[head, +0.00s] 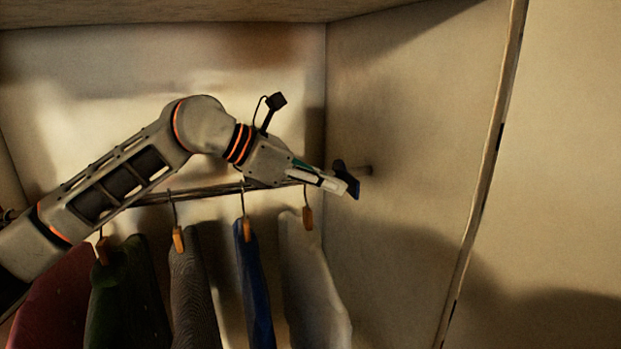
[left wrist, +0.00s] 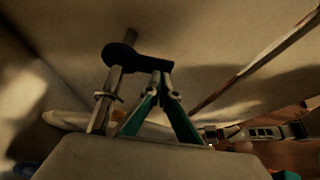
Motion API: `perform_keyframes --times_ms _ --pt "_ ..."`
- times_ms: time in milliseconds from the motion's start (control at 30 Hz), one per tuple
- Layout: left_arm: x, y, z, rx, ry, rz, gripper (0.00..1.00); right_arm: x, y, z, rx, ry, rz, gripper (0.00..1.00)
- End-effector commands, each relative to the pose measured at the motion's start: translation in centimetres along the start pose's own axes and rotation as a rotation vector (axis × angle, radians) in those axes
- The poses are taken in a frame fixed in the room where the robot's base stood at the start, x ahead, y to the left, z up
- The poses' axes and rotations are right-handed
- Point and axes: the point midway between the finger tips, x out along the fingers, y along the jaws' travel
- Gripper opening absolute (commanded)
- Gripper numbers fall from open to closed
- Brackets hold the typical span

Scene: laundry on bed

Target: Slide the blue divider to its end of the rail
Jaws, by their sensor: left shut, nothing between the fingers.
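The blue divider (head: 352,186) is on the rail (head: 216,190) near its right end, close to the right wall. In the left wrist view the divider (left wrist: 125,58) looks dark, with its ring around the rail and its tab pointing right. My left gripper (head: 338,184) is shut and empty, its fingertips at the divider's tab. In the left wrist view the left fingertips (left wrist: 161,80) meet just below the tab; I cannot tell whether they touch it. My right gripper is not in view.
Several garments hang below the rail: red (head: 55,305), green (head: 125,300), grey (head: 192,300), blue (head: 254,290) and pale (head: 312,290). The pale one's hanger (head: 307,216) is nearest the divider. The right wall (head: 410,140) bounds the space.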

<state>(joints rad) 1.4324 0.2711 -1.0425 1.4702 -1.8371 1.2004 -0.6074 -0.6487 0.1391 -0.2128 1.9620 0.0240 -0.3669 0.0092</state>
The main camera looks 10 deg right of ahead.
Motion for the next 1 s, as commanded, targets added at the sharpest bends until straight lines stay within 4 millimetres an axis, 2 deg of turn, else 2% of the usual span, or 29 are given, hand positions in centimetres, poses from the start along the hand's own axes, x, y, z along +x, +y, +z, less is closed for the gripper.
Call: perform_keyframes --times_ms 167,500,800,1000 --pt "0.8 0.1 0.4 0.000 0.000 0.001 0.00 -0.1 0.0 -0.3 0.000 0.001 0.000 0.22" --pt "0.9 0.0 0.5 0.000 0.001 0.000 0.00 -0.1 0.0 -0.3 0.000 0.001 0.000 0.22" --pt "4.1 0.0 2.4 0.001 0.000 0.000 0.00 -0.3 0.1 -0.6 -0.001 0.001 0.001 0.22" --pt "4.3 -0.1 2.5 0.002 0.000 -0.001 0.00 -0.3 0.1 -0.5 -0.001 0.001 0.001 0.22"
